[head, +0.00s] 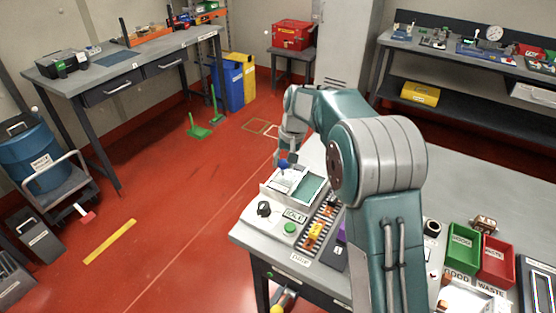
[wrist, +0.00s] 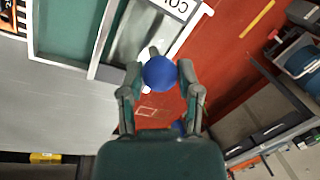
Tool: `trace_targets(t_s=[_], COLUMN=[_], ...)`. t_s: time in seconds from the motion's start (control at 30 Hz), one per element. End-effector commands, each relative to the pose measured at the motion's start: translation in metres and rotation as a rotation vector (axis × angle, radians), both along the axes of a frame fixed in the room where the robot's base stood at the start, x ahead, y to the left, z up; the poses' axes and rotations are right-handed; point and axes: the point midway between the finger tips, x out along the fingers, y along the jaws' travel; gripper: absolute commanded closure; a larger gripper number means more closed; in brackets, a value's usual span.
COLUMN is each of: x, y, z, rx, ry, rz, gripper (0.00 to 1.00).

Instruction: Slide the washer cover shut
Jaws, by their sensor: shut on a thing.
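The washer (head: 268,197) is a white-framed box on the near left corner of the workbench, with a teal inside part showing at its right. The wrist view shows its white frame (wrist: 104,45), a teal area (wrist: 65,28) and a grey cover panel (wrist: 138,32). A label whose visible letters look like "CO" is partly cut off by the view's top edge. A round blue knob (wrist: 160,73) sits between the fingertips of my gripper (wrist: 158,80), which is shut on it. In the head view the blue knob (head: 284,163) shows below my gripper (head: 285,152). The knob's joint with the cover is hidden.
In front of the washer are a black dial (head: 264,208), a green button (head: 290,228) and a slotted rack (head: 316,232) with orange and yellow pieces. Green (head: 463,243) and red (head: 497,262) bins stand at the right. Open red floor lies left of the bench.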

Motion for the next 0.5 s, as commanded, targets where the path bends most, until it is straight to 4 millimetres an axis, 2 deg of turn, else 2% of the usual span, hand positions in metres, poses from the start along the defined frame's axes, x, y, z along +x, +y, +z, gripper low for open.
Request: trace_targets(t_s=[0.1,0.23,0.5], x=[-0.015,-0.028,-0.037], y=[-0.023,-0.042,-0.053], z=[-0.001,-0.001,-0.002], rx=[-0.001,-0.001,-0.002], ry=[0.005,0.005,0.008], rz=[-0.004,-0.003,0.001], gripper=[1.00,1.00,1.00])
